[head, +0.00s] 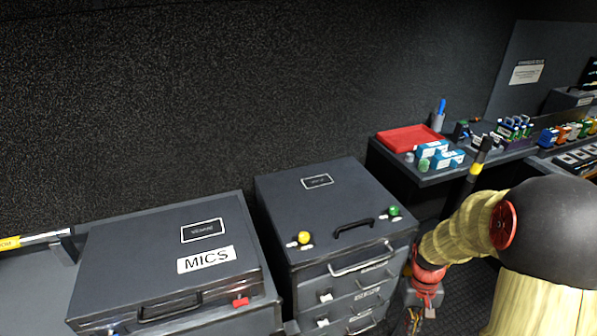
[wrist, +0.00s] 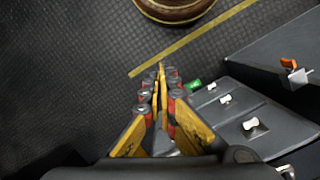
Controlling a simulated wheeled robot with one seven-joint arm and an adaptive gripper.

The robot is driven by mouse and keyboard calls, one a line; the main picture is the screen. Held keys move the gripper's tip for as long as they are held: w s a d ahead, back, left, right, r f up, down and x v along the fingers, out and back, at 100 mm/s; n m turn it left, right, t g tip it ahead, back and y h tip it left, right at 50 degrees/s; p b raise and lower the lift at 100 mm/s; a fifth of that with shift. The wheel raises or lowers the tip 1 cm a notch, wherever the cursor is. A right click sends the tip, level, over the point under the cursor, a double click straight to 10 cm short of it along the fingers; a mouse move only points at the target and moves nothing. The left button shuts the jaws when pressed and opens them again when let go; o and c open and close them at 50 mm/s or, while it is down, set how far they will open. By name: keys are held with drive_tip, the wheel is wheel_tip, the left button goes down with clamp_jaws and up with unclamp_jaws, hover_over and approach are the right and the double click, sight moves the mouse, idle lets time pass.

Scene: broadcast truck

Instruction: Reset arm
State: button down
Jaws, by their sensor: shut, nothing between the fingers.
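In the head view, my arm bends down at the right side. My gripper (head: 414,318) is at the bottom there, beside the drawer cabinet's right side, partly cut off by the frame edge.
A drawer cabinet (head: 330,205) and a MICS case (head: 165,235) stand left of my arm. A shelf (head: 430,178) with a red tray (head: 408,139) and small boxes is behind it. The dark floor (wrist: 70,80) below my gripper is mostly clear.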

drive_tip(key=s+a+r+t, duration=0.2)
drive_tip(key=s+a+r, duration=0.2)
drive_tip(key=r, duration=0.6)
drive_tip(key=s+a+r+n+t+p, duration=0.1)
drive_tip(key=s+a+r+t, duration=0.2)
drive_tip(key=r, duration=0.7)
drive_tip(key=s+a+r+n+t+p, duration=0.1)
drive_tip(key=s+a+r, duration=0.4)
drive_tip(key=r, duration=0.5)
drive_tip(key=shift+a+r+t, duration=0.25)
drive_tip(key=shift+r+t, duration=0.05)
drive_tip(key=shift+t, duration=0.6)
drive_tip(key=shift+s, duration=0.1)
